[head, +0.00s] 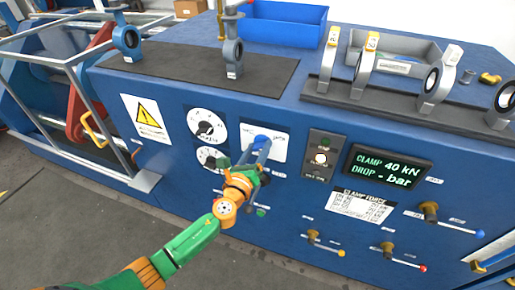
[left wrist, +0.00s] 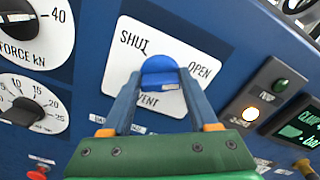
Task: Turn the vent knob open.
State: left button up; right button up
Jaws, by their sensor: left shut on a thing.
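The vent knob (left wrist: 158,72) is blue and sits on a white plate (left wrist: 190,48) marked SHUT on the left, OPEN on the right and VENT below. My left gripper (left wrist: 157,88) is shut on the knob, with one finger on each side of it. In the head view my green and orange left arm reaches up from the lower left, and my left gripper (head: 258,152) covers most of the knob and part of the plate (head: 277,136). The knob's exact pointing direction is hard to tell. My right gripper is not in view.
Two dials (head: 206,124) lie left of the plate. A button box (head: 321,156) with a lit lamp and a green display (head: 388,172) lie to its right. Small levers (head: 322,242) stick out below. Valves (head: 231,55) stand on the bench top.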

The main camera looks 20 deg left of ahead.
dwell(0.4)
pick_arm(q)
jog(key=o, duration=1.4)
jog(key=s, duration=0.7)
jog(key=shift+a, duration=0.1)
jog(key=shift+f, duration=0.1)
